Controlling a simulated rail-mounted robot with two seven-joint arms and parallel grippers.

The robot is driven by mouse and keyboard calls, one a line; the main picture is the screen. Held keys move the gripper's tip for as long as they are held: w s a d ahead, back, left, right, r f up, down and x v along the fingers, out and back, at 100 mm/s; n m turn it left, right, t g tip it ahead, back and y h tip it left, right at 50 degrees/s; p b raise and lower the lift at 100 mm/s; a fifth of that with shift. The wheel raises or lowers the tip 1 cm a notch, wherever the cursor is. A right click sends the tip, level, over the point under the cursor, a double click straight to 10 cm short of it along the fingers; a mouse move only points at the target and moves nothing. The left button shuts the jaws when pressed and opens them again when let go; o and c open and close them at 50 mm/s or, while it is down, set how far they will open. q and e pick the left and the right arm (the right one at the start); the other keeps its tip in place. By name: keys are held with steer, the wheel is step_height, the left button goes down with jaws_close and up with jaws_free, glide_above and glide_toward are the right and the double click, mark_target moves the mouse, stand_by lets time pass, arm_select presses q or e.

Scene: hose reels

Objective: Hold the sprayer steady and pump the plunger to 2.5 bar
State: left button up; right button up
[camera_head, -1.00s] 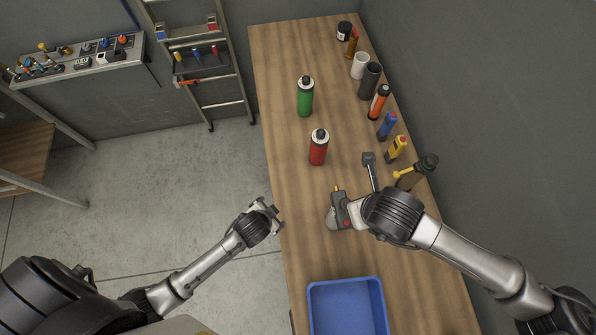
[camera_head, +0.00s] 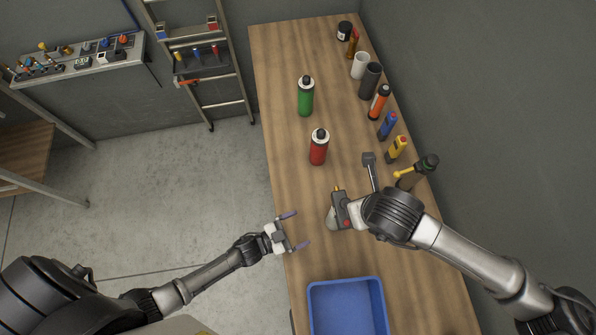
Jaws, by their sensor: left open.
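A small sprayer-like unit with a dark grey head (camera_head: 341,208), a red spot, an orange tip and a pale body stands on the wooden bench. I take it to be the sprayer; its plunger cannot be made out. My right gripper (camera_head: 356,210) reaches it from the right. The fingers are hidden behind the head and wrist, so I cannot tell whether they grip it. My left gripper (camera_head: 296,229) is open and empty at the bench's left edge, its bluish fingers spread and pointing toward the unit, apart from it.
On the bench (camera_head: 285,60) stand a red bottle (camera_head: 318,149) and a green bottle (camera_head: 306,98). A blue bin (camera_head: 346,284) is at the near end. Several bottles, a grey tool (camera_head: 371,172) and a dark bottle with yellow spout (camera_head: 426,166) line the right side.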

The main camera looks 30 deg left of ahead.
mark_target(339, 214)
arm_select(q)
steer(key=shift+h, duration=0.7)
steer(key=x, duration=0.4)
steer(key=r+x, duration=0.1)
steer(key=x, duration=0.4)
steer(key=r+x, duration=0.1)
steer(key=x, duration=0.4)
steer(key=shift+s+d, duration=0.2)
steer(key=c, duration=1.2)
steer(key=shift+c, duration=0.2)
arm_select(e)
steer(key=shift+c, duration=0.4)
jaws_close()
